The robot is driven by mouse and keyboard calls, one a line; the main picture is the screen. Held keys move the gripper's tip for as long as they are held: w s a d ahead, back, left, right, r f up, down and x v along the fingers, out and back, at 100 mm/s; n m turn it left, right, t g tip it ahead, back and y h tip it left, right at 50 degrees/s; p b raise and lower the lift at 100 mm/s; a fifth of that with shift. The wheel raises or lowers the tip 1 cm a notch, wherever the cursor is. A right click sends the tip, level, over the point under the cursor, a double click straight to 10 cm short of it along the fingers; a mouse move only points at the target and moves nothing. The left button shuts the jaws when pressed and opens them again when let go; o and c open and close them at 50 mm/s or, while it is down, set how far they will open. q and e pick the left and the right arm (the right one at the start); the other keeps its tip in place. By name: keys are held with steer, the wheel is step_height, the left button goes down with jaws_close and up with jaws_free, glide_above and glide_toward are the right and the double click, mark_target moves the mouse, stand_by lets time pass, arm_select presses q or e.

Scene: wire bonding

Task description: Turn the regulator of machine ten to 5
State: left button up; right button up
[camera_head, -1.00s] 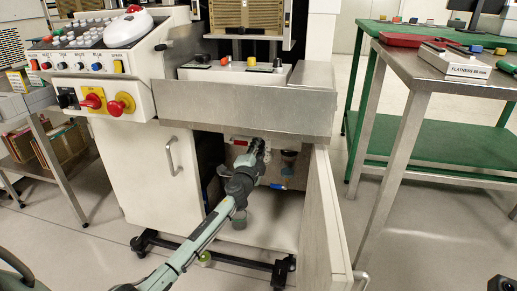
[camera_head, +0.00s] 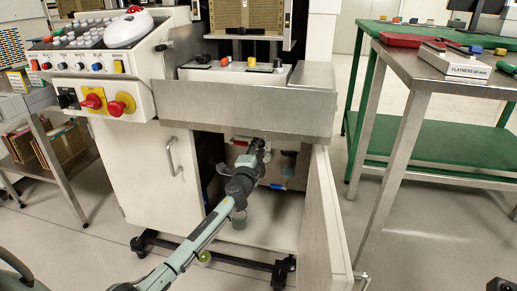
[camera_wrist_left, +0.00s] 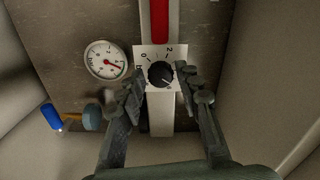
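The regulator is a black round knob (camera_wrist_left: 160,74) with a white pointer mark, on a white square scale plate (camera_wrist_left: 150,55) with a 0 and a 2 readable. The finger hides part of the other numbers. My left gripper (camera_wrist_left: 161,78) is open, with one finger on each side of the knob and a visible gap. A round white pressure gauge (camera_wrist_left: 106,60) with a red needle is left of the plate. In the head view my left gripper (camera_head: 260,148) reaches inside the open lower cabinet, where the knob is too small to make out. My right gripper is not in view.
The open cabinet door (camera_head: 325,220) stands right of my left arm; the closed door (camera_head: 150,175) is on its left. A metal ledge (camera_head: 245,105) overhangs the opening. A blue fitting (camera_wrist_left: 51,116) sits low left on the panel.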

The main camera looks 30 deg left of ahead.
arm_select(q)
steer(key=v, duration=1.2)
stand_by(0.4)
